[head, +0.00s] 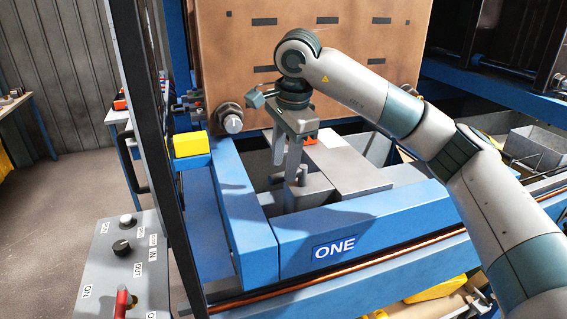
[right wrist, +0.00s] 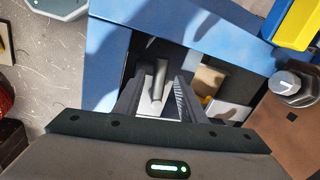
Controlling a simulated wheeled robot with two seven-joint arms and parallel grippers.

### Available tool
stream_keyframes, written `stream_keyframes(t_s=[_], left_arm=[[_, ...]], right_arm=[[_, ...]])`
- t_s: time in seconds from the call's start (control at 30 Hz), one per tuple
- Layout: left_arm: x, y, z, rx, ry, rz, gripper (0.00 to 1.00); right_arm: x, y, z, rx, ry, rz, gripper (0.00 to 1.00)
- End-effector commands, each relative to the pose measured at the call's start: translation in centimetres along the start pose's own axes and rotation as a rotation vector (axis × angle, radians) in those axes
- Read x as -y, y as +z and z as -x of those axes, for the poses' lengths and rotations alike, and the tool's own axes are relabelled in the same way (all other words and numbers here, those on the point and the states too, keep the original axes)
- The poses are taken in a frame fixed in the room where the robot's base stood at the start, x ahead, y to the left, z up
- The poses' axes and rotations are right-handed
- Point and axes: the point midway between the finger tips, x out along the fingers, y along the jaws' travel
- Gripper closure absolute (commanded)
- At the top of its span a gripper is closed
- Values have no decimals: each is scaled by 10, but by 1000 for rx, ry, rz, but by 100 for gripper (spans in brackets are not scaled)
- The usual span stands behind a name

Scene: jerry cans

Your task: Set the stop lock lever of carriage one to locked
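Carriage one is a blue frame (head: 375,220) with a white ONE label (head: 335,248) on its front beam. A grey block (head: 312,194) with a short upright grey lever (head: 302,175) stands in the recess behind that beam. My right gripper (head: 284,172) points down into the recess, its fingers apart, close to the lever. In the right wrist view the lever (right wrist: 160,78) shows as a grey rod between the two open fingers, with gaps visible beside it. I cannot tell whether the fingers touch it. My left gripper is not in view.
A large brown panel (head: 245,55) with a bolt (head: 231,118) stands behind the recess. A yellow block (head: 190,144) caps the frame's left corner. A grey control box (head: 97,262) with knobs and a red handle (head: 122,302) stands at lower left, beside a dark upright post (head: 160,130).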

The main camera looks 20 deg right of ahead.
Motion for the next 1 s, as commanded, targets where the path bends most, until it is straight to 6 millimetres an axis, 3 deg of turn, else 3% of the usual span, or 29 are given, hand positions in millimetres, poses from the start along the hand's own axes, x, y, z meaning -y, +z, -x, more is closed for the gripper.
stream_keyframes(t_s=[0.2,0.57,0.73,1.0], left_arm=[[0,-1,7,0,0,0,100],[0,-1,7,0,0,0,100],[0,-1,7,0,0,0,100],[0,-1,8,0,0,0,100]], right_arm=[[0,0,-18,0,1,0,63],[0,0,-22,1,-1,0,63],[0,0,-22,1,-1,0,100],[2,-1,-22,2,-1,3,100]])
